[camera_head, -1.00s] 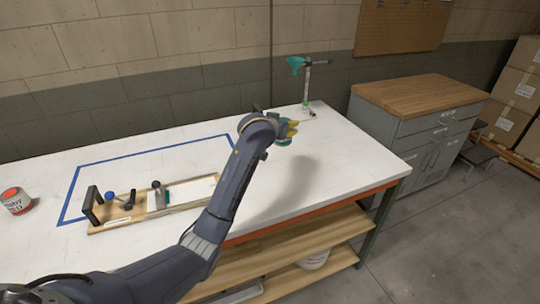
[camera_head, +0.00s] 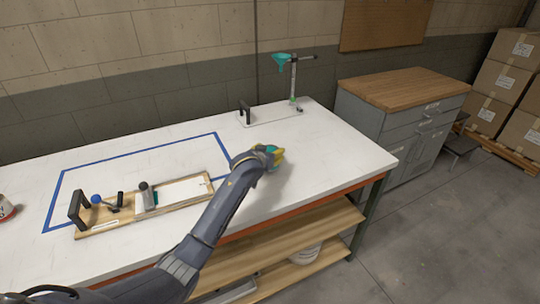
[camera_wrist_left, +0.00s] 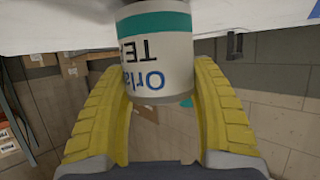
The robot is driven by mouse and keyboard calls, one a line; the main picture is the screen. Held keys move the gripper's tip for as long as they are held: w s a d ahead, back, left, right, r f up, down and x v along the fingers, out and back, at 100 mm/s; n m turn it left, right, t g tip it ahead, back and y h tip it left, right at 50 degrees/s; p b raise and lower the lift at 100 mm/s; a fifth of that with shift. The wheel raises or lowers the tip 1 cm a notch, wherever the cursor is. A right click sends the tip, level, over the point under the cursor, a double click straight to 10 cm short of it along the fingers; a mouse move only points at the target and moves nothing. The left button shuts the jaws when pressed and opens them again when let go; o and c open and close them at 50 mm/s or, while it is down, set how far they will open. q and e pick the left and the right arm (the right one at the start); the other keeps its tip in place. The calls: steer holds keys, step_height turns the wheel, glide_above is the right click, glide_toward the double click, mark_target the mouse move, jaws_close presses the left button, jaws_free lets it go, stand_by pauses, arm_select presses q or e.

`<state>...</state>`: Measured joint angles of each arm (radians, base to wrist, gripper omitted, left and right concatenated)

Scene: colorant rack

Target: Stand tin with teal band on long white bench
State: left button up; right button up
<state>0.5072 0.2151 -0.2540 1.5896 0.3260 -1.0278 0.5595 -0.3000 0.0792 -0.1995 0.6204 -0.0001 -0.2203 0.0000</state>
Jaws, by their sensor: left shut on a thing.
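The tin with the teal band (camera_wrist_left: 155,50) fills the upper middle of the left wrist view. It has a white body with dark and blue lettering, which appears upside down there. My left gripper (camera_head: 273,155) is shut on it, with a yellow finger (camera_wrist_left: 100,110) on either side. In the head view the tin is mostly hidden by the gripper. The long white bench (camera_head: 320,145) lies beneath the gripper, which is over its front right part. I cannot tell whether the tin touches the bench. My right gripper is not in view.
A wooden board with a black handle and clamps (camera_head: 150,202) lies by the blue tape outline (camera_head: 130,150). A stand with a teal funnel (camera_head: 292,80) is at the back right. A red and white can (camera_head: 5,208) sits at the far left.

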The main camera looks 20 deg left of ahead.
arm_select(q)
steer(key=shift+f, duration=0.6)
steer(key=shift+f, duration=0.15)
steer(key=o, duration=1.2)
steer(key=shift+o, duration=0.2)
steer(key=shift+s+r, duration=0.35)
steer(key=shift+s, duration=0.15)
steer(key=v, duration=1.1)
